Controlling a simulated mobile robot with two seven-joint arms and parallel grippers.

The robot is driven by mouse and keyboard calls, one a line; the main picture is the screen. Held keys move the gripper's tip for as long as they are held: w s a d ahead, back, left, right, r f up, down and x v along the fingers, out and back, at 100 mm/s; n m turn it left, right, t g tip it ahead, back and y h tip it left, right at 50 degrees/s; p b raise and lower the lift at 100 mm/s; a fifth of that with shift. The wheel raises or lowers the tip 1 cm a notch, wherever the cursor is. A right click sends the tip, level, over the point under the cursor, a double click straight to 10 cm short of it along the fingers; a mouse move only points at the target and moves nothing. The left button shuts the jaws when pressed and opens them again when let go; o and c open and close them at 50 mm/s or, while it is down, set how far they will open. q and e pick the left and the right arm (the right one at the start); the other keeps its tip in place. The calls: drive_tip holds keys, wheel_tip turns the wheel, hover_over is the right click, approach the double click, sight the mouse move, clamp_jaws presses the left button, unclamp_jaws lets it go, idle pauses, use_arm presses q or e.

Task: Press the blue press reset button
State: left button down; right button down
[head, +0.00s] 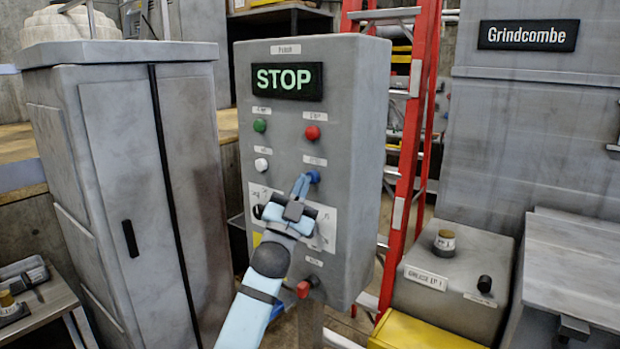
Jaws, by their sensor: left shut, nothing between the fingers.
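A grey control box (350,150) stands in the middle of the head view with a lit STOP display (287,81) near its top. The blue button (314,176) sits on its front, on the right side below the red button (312,132). My left gripper (303,183) is shut and empty, with its fingertips right at the blue button's left edge. I cannot tell whether they touch it. The gripper and its arm hide part of the white dial plate (326,225) below. My right gripper is not in view.
A green button (260,125) and a white button (261,165) are on the panel's left. Another red button (303,288) is low, close to my left arm. A grey cabinet (125,180) stands left; a red ladder (412,150) stands behind right.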

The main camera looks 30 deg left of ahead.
use_arm(q)
drive_tip(key=shift+s, duration=0.25)
drive_tip(key=s, duration=0.5)
drive_tip(key=shift+a+p, duration=0.25)
drive_tip(key=shift+p, duration=0.15)
idle(0.7)
